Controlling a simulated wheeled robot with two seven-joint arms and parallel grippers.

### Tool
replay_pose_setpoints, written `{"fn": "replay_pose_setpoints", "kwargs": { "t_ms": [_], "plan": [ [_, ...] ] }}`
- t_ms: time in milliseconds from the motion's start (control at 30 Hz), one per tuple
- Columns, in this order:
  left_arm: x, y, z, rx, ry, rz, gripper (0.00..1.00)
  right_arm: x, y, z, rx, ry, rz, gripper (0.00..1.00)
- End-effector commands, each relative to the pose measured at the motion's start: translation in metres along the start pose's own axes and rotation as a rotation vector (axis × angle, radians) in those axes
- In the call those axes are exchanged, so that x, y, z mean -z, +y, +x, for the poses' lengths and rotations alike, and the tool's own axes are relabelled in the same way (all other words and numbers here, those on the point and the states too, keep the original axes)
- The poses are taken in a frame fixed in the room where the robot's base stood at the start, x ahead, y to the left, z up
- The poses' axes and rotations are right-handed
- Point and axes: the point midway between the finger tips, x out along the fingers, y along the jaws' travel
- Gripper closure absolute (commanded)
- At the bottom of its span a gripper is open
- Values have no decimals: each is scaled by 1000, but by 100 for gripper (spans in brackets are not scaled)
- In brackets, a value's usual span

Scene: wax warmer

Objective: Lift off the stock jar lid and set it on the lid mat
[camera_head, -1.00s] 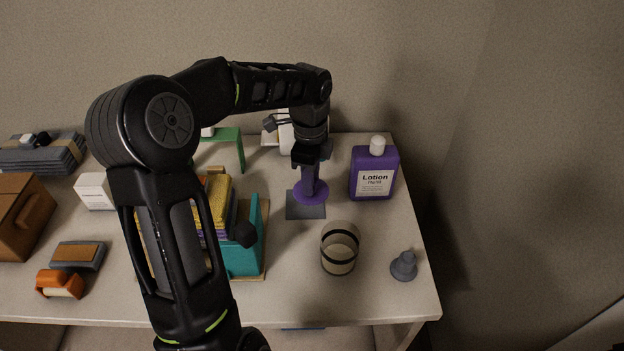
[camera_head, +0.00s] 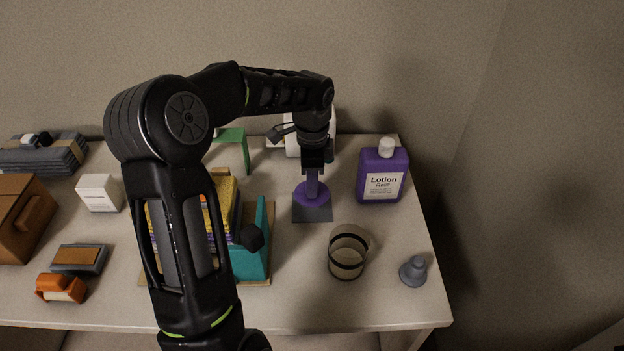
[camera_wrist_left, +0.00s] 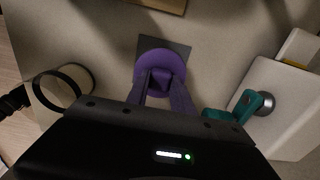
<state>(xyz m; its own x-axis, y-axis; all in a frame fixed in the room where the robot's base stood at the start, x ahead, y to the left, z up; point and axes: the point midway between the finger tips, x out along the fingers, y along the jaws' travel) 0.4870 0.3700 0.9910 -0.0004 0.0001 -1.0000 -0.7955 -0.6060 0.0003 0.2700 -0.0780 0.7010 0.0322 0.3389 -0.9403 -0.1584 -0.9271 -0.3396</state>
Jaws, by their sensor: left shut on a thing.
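The round purple lid (camera_head: 307,195) is in my left gripper (camera_head: 312,181), which is shut on its middle from above. The lid is over the dark grey lid mat (camera_head: 314,214); I cannot tell whether they touch. In the left wrist view the lid (camera_wrist_left: 150,62) overlaps the mat (camera_wrist_left: 181,47), off-centre, below my left fingers (camera_wrist_left: 162,80). A see-through jar with black bands (camera_head: 346,267), likely the stock jar, stands without a lid to the front right of the mat. My right gripper is not in view.
A purple lotion bottle (camera_head: 383,176) stands right of the mat. A grey knobbed piece (camera_head: 413,271) is near the right table edge. The table is clear between mat and jar.

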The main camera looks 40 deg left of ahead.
Motion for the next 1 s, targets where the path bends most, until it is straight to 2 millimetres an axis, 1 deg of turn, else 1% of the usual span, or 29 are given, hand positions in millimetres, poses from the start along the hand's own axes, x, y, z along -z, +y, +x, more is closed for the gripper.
{"fn": "replay_pose_setpoints", "kwargs": {
  "t_ms": [33, 100, 300, 400, 1000],
  "plan": [
    [0, 0, 8, -1, -1, 1, 100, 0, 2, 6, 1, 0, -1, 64],
    [0, 0, 14, -1, -1, 1, 100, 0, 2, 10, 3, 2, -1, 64],
    [0, 0, 29, 0, 0, 1, 100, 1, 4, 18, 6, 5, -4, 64],
    [0, 0, 32, 1, 0, 0, 100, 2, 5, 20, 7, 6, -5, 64],
    [0, 0, 32, 1, 0, 2, 100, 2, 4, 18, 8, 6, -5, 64]
  ]
}}
